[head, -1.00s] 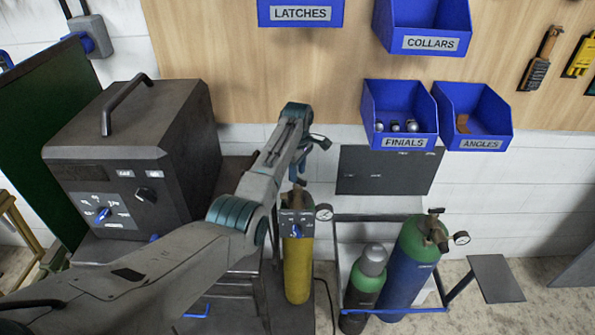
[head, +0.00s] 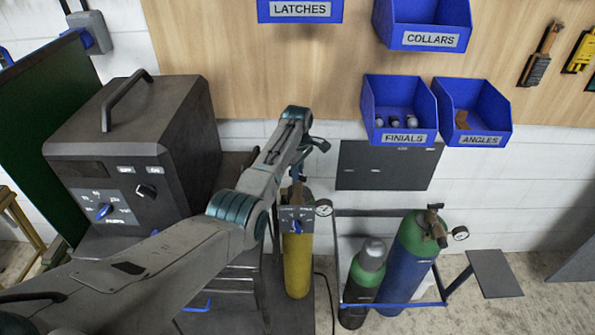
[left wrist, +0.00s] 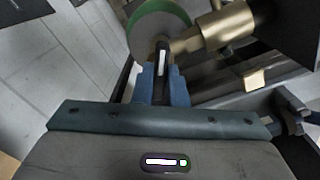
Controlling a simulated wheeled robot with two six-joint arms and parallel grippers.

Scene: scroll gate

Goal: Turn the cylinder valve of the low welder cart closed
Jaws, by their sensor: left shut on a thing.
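The yellow gas cylinder (head: 297,265) stands upright on the low cart beside the dark welder (head: 130,150). Its valve top is partly hidden by my left arm, and a round gauge (head: 323,207) shows at its right. My left gripper (head: 299,170) reaches down over this valve. In the left wrist view its blue fingers (left wrist: 163,80) are shut on the dark valve handle (left wrist: 162,55), beside a brass valve body (left wrist: 222,27). A round part with a green rim (left wrist: 157,12) lies behind. How far the handle is turned cannot be told. My right gripper is not in view.
A small panel with a blue knob (head: 296,225) sits in front of the yellow cylinder. A rack with green-topped cylinders (head: 405,265) stands to the right. Blue bins (head: 399,110) hang on the wall behind. Pale floor (head: 550,315) is open at far right.

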